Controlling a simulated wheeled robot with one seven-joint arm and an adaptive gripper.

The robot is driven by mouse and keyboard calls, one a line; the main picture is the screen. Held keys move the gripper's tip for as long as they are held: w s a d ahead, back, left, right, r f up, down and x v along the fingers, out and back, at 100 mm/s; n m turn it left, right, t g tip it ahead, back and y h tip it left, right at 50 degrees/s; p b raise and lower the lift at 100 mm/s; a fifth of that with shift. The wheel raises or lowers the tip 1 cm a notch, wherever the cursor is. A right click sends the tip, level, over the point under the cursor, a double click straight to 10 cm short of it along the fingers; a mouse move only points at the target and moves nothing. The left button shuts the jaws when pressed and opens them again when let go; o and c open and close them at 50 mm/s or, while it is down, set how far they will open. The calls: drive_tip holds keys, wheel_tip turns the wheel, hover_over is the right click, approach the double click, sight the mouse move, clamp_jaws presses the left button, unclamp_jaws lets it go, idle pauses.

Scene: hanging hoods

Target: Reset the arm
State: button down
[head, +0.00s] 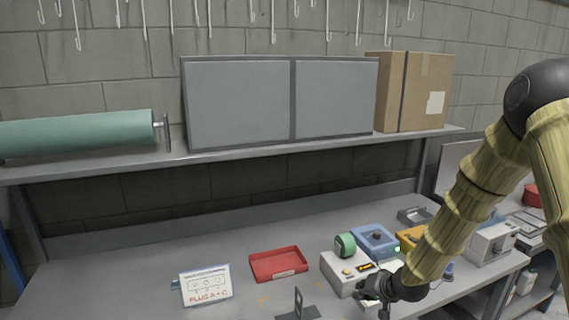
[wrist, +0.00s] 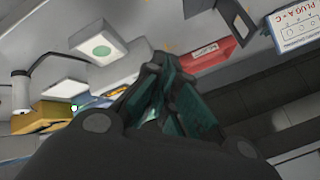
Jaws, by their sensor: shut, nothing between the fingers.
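My arm comes in from the right in the head view and reaches down over the workbench (head: 130,262). My gripper (head: 372,296) is at its lower end, above the bench near the front. It stands just in front of a white box with a green roll (head: 345,245) on it. In the wrist view my gripper (wrist: 165,75) shows with its dark green fingers brought together and nothing held between them. The red tray (head: 278,263) lies left of the gripper, apart from it; the tray also shows beyond the fingertips in the wrist view (wrist: 208,55).
A white card reading "PLUG A+C" (head: 206,285) stands at the bench's left front. A blue box (head: 375,241) and a yellow bin (head: 410,238) are behind the gripper. A shelf above holds a green roll (head: 78,131), grey panels (head: 240,100) and a cardboard box (head: 412,90). The bench's left is clear.

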drive_tip(key=s+a+f+n+g+h+b, duration=0.15)
drive_tip(key=s+f+g+b, duration=0.25)
drive_tip(key=s+f, duration=1.8)
drive_tip(key=s+f+g+b, duration=0.1)
drive_tip(key=s+f, duration=0.2)
drive_tip(key=s, duration=0.5)
drive_tip(key=s+f+n+g+h+b, duration=0.1)
drive_tip(key=s+f, duration=0.3)
drive_tip(key=s, duration=0.4)
drive_tip(key=s+d+f+n+g+h+b, duration=0.1)
drive_tip(key=s+f+g, duration=0.1)
drive_tip(key=s, duration=0.6)
drive_tip(key=shift+s+f+b, duration=0.35)
drive_tip(key=shift+f, duration=0.55)
drive_tip(key=shift+d, duration=0.1)
